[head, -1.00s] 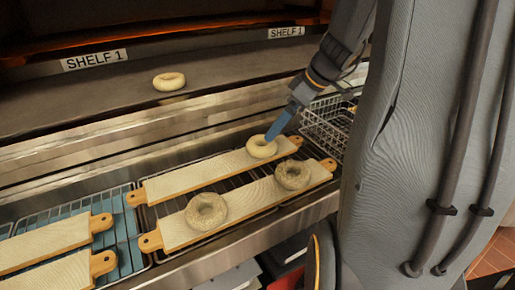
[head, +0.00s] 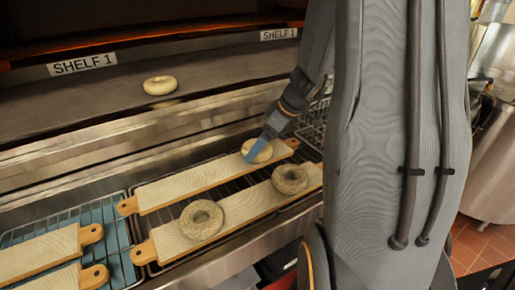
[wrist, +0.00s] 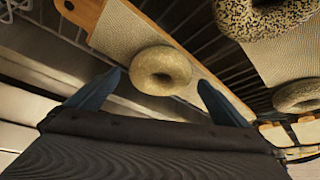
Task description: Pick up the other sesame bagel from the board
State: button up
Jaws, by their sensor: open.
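A pale tan bagel (head: 266,154) lies near the right end of the back wooden board (head: 190,186). In the wrist view this bagel (wrist: 161,56) lies between my fingertips, with a gap on both sides. Its seeds are too fine to make out for sure. My gripper (wrist: 161,84) is open, its blue fingers spread around the bagel's near side. In the head view a blue finger hides part of the bagel. Two darker, speckled bagels lie on the front board (head: 240,208), one left (head: 188,220) and one right (head: 291,190).
A pale bagel (head: 160,79) lies on the shelf (head: 110,100) behind, marked SHELF 1. Two empty boards (head: 38,255) lie on a blue-floored rack at the left. A wire basket (head: 312,128) stands right of my gripper. The back board's left part is bare.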

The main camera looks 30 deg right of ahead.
jog(key=shift+w+a+f, duration=0.1)
jog(key=shift+w+f, duration=0.1)
jog(key=shift+f, duration=0.25)
jog(key=c, duration=1.1)
jog(key=shift+r, duration=0.15)
